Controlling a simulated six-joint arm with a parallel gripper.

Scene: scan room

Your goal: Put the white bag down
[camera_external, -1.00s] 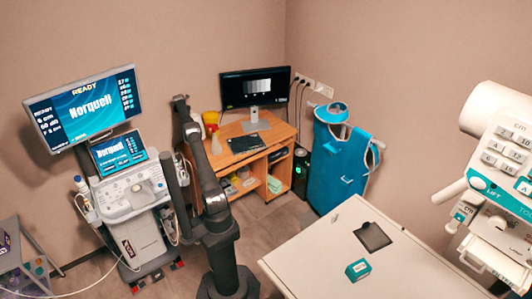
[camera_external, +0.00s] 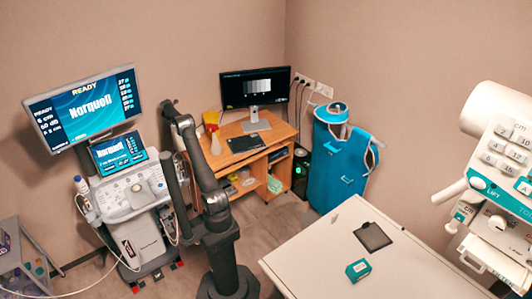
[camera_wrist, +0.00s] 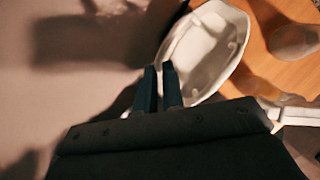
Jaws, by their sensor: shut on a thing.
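The white bag (camera_wrist: 205,45) shows in the wrist view as a pale, shallow, tray-like shape with a raised rim. It lies just beyond my fingertips, with its lower left edge at them. My gripper (camera_wrist: 160,82) is shut on the bag's edge; the fingers hide the exact grip. In the external view my arm rises beside the wooden desk (camera_external: 270,132). The gripper and the bag cannot be made out there.
An ultrasound cart (camera_external: 128,195) stands left of my arm. A pale table (camera_external: 340,245) with a teal box (camera_external: 358,270) is at front right.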

